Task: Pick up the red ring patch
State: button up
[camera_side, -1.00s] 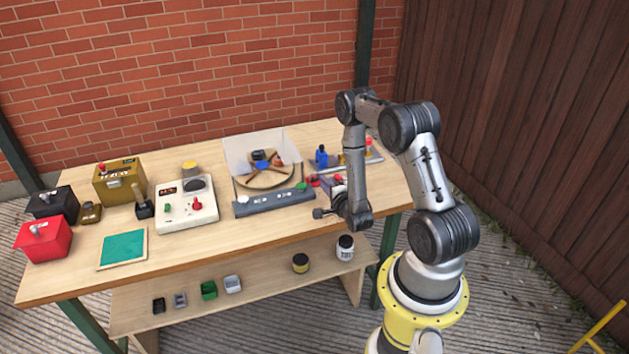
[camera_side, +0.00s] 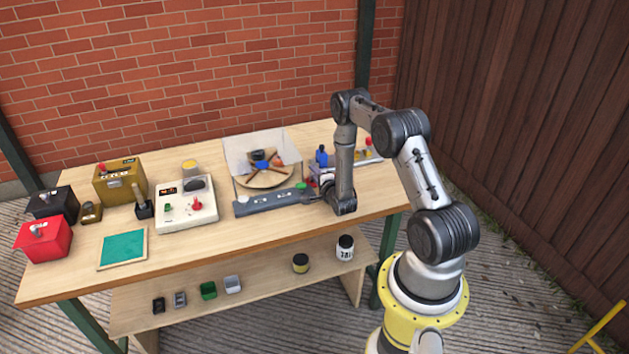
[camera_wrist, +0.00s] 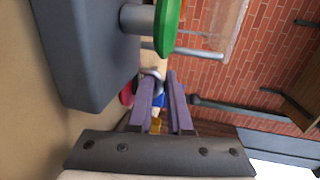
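In the wrist view, a small red rounded thing (camera_wrist: 126,93) shows just left of my fingers, beyond the edge of a dark grey console. It is partly hidden, and I cannot tell for sure that it is the ring patch. My gripper (camera_wrist: 162,76) has two purple fingers with a narrow gap between them and nothing visibly clasped. A grey curved part and a blue thing (camera_wrist: 159,101) show beyond and between the fingers. In the side view my gripper (camera_side: 318,197) is low over the table, beside the right end of the console, largely hidden by my wrist.
The console (camera_side: 275,201) with a green button (camera_wrist: 167,27) stands close to my gripper. Behind it are a round turntable (camera_side: 252,182) and a clear screen (camera_side: 238,152). A white control box (camera_side: 186,211) stands left.

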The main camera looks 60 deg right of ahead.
grip_shut()
jog(key=shift+r, duration=0.1)
